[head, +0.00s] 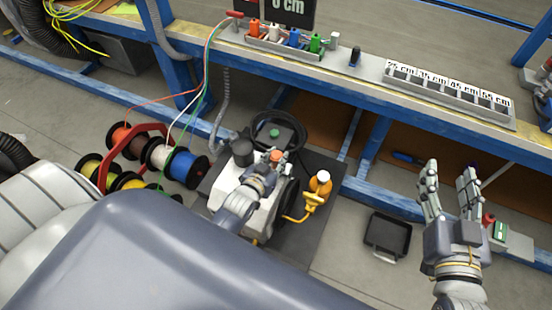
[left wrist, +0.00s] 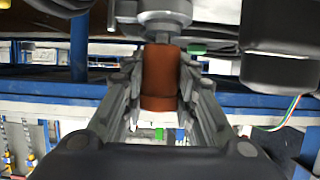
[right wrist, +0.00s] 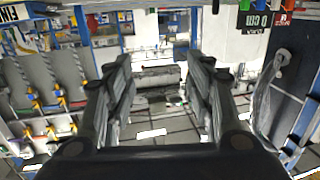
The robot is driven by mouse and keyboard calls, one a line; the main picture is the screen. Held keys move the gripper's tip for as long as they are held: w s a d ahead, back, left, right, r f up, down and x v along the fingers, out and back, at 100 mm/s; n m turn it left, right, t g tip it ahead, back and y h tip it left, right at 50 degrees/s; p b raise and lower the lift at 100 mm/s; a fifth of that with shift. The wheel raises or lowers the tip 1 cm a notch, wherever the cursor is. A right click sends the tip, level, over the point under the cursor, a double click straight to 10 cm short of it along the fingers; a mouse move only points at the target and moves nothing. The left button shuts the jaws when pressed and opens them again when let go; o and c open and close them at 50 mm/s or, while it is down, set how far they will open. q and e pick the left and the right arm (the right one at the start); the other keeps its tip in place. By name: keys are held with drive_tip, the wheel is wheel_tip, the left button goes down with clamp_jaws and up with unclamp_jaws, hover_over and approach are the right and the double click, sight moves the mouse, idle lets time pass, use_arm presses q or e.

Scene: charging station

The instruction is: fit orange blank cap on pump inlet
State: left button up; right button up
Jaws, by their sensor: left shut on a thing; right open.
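The orange blank cap (head: 277,155) shows at the tips of my left gripper (head: 268,165), over the white pump (head: 230,192). In the left wrist view the cap (left wrist: 160,85) is a brown-orange cylinder between the two fingers (left wrist: 160,75), and the gripper is shut on it. The cap's far end lines up with a round grey metal fitting (left wrist: 165,18), which looks like the pump inlet. I cannot tell whether the cap touches it or is seated on it. My right gripper (head: 452,182) is open and empty, with its fingers (right wrist: 163,85) spread, far to the right of the pump.
The pump stands on a dark mat (head: 318,230). Cable spools (head: 175,160) stand to the left. A black tray (head: 387,236) lies on the floor. The blue-framed bench (head: 345,90) runs behind.

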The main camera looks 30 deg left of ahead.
use_arm(q)
drive_tip(key=shift+f+b, duration=0.35)
drive_tip(key=shift+f, duration=0.15)
drive_tip(key=o, duration=1.1)
drive_tip(key=shift+c, duration=0.2)
use_arm(e)
drive_tip(key=r, duration=0.1)
drive_tip(key=r+t, duration=0.1)
drive_tip(key=r, duration=0.1)
drive_tip(key=shift+a+t+y, duration=0.25)
drive_tip(key=shift+t+y, duration=0.05)
use_arm(q)
drive_tip(key=shift+s, duration=0.3)
drive_tip(key=v, duration=1.1)
drive_tip(key=shift+s+r, duration=0.15)
drive_tip(key=shift+s, duration=0.05)
